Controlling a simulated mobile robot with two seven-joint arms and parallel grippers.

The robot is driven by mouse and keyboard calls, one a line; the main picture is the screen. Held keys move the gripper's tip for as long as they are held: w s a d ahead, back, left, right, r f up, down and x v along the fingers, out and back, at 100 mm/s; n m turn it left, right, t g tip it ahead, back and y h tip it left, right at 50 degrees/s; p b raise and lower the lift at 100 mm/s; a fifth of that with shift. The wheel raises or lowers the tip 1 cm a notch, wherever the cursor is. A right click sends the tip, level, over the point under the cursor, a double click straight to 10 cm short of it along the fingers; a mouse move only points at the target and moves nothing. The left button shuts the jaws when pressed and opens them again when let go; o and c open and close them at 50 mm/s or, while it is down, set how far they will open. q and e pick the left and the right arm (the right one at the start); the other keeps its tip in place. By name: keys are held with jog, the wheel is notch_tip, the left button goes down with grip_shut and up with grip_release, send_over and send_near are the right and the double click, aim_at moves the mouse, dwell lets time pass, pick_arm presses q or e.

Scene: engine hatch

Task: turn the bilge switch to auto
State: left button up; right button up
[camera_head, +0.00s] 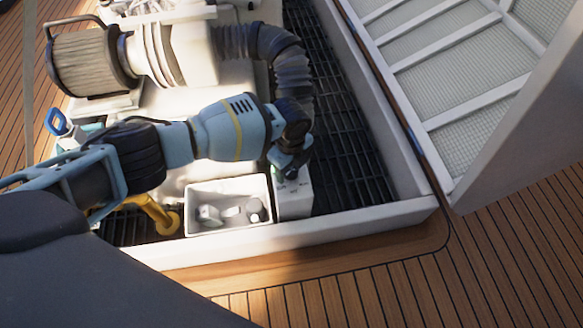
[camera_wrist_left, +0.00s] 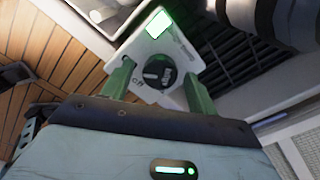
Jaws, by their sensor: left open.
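The bilge switch is a white box (camera_head: 295,196) beside the white bin, with a dark round knob (camera_wrist_left: 157,74) that shows in the left wrist view. My left gripper (camera_head: 290,166) is at the top of the box in the head view. In the wrist view its two green fingers (camera_wrist_left: 158,82) stand open on either side of the knob. I cannot tell whether they touch it. My right gripper is not in view.
A white bin (camera_head: 229,228) with several small parts stands left of the switch box. An engine with a ribbed hose (camera_head: 292,75) and a cylindrical filter (camera_head: 85,62) lies behind my arm. A white hatch rim (camera_head: 330,221) borders the dark grating (camera_head: 345,150). Wooden deck (camera_head: 500,260) lies in front.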

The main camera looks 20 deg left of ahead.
pick_arm(q)
jog(key=shift+f, duration=0.1)
jog(key=c, duration=0.8)
jog(key=shift+c, duration=0.9)
jog(key=shift+d+n+p, duration=0.1)
jog(key=shift+n+p, duration=0.6)
jog(key=shift+n, duration=0.7)
jog(key=n+p, duration=0.1)
jog(key=n, duration=0.3)
jog(key=shift+p, duration=0.3)
jog(key=n+p, duration=0.1)
jog(key=n, duration=0.7)
jog(key=shift+p, duration=0.35)
jog(key=n, duration=0.3)
jog(key=shift+n, duration=1.1)
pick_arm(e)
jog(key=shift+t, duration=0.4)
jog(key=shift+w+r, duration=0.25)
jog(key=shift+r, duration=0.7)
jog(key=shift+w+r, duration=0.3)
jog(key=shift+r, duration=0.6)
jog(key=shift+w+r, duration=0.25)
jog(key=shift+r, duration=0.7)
